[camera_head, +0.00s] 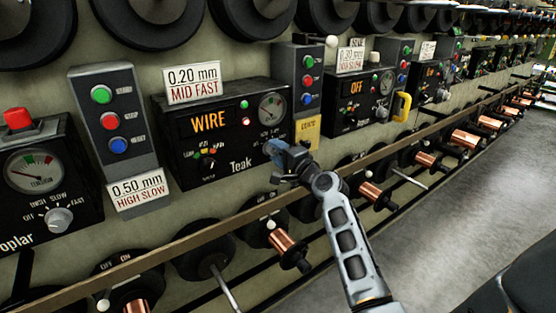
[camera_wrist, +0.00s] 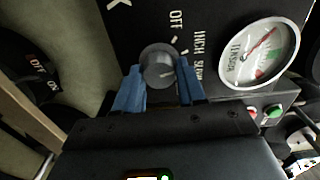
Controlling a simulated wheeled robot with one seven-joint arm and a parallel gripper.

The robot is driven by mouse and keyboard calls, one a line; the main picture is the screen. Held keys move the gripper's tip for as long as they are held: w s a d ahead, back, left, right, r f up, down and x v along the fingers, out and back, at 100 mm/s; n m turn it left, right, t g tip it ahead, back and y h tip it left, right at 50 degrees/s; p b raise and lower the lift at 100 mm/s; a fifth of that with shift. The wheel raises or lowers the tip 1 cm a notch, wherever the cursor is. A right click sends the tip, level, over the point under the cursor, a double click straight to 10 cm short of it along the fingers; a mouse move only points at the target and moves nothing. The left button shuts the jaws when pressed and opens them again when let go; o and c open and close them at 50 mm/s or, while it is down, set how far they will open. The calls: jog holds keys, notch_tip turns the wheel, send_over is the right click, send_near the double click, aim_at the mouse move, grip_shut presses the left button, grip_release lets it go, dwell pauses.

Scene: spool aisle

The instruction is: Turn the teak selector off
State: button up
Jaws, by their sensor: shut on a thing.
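The Teak box (camera_head: 240,165) is a black panel on the wall in the head view, with an orange WIRE display and a lit red lamp. My gripper (camera_head: 275,152) is at the lower right of the box and hides the knob in the head view. In the wrist view its blue fingers (camera_wrist: 159,77) are on both sides of the knob, shut on it. I cannot tell which mark the knob points to. Teak's gauge (camera_wrist: 259,53) is close by.
A button post (camera_head: 115,120) stands left of Teak, and another post (camera_head: 304,75) stands at right above a yellow tag (camera_head: 308,131). A rail (camera_head: 180,246) and copper spools (camera_head: 288,246) run below. Another box (camera_head: 355,95) shows OFF. Grey floor (camera_head: 440,230) is clear at right.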

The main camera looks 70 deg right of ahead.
jog(key=n+b, duration=0.3)
jog(key=n, duration=0.2)
jog(key=shift+f+b, duration=0.15)
jog(key=shift+b, duration=0.2)
jog(key=shift+a+n+b, duration=0.1)
jog(key=shift+n+b, duration=0.6)
jog(key=shift+n, duration=0.6)
jog(key=o, duration=1.1)
jog(key=shift+r, duration=0.2)
jog(key=shift+c, duration=0.2)
jog(key=v, duration=0.7)
jog(key=shift+s, duration=0.4)
jog(key=shift+a, duration=0.15)
